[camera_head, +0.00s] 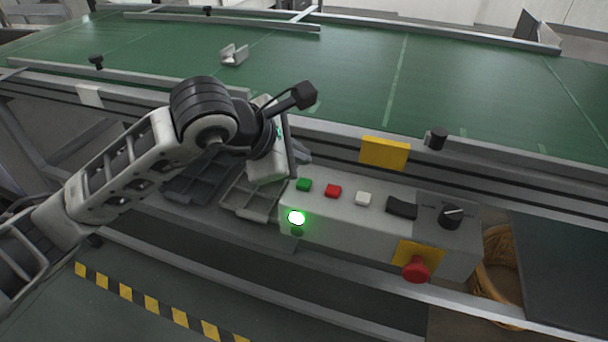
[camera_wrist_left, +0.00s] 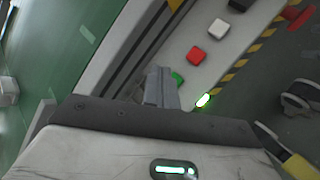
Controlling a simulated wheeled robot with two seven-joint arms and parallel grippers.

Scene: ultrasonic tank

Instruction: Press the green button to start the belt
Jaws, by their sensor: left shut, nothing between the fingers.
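The green button (camera_head: 304,185) is at the left end of the row on top of the grey control box (camera_head: 340,225). It is partly hidden by my fingers in the left wrist view (camera_wrist_left: 178,79). My left gripper (camera_head: 302,156) is shut and empty, just behind and above the green button; I cannot tell whether it touches the button. Its closed fingers show in the left wrist view (camera_wrist_left: 160,88). A green lamp (camera_head: 296,217) glows on the box front. The green belt (camera_head: 350,70) runs behind the box. My right gripper is out of view.
A red button (camera_head: 333,191), a white button (camera_head: 363,199), a black switch (camera_head: 401,207) and a dark knob (camera_head: 450,216) line the box top. A red mushroom button (camera_head: 416,269) sits on its front. Grey trays (camera_head: 250,199) lie left. A pale bracket (camera_head: 234,55) rests on the belt.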

